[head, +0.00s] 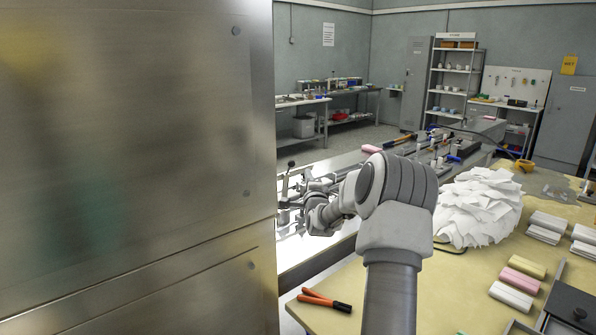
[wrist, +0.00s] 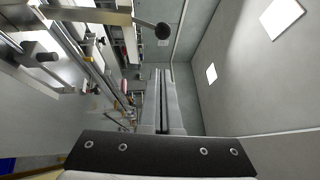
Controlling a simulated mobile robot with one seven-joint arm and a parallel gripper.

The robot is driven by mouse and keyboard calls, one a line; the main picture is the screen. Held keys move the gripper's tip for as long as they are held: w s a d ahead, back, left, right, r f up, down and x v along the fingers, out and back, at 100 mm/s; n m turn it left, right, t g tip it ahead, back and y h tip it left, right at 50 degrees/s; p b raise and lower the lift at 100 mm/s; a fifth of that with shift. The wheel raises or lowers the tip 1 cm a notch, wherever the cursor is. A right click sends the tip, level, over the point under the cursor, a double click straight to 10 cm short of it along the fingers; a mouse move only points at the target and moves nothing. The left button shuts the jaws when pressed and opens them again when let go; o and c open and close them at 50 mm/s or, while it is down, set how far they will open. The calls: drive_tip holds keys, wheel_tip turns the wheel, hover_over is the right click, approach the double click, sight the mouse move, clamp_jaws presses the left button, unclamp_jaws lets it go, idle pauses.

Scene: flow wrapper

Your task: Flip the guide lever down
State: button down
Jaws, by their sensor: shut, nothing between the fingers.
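The guide lever shows in the wrist view as a thin rod with a black ball knob (wrist: 163,31), at the end of a pale flat bar. The wrist view is turned on its side, with the ceiling at the right, so the knob end points upward. In the head view the lever's dark knob (head: 291,164) stands up just right of the steel panel. My gripper (wrist: 162,72) shows its two grey fingers pressed together, empty. In the picture the fingertips lie below the knob, with a gap between; depth is hard to judge. In the head view my arm largely hides the gripper.
A large steel cabinet panel (head: 140,170) fills the left of the head view. Rails and clamps (wrist: 85,65) of the machine run along the left of the wrist view.

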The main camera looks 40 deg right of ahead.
drive_tip(key=shift+w+a+r, duration=0.15)
drive_tip(key=shift+w, duration=1.05)
drive_tip(key=shift+w+a+r, duration=0.15)
drive_tip(key=shift+w, duration=1)
drive_tip(key=shift+a+r, duration=0.1)
drive_tip(key=shift+r, duration=0.05)
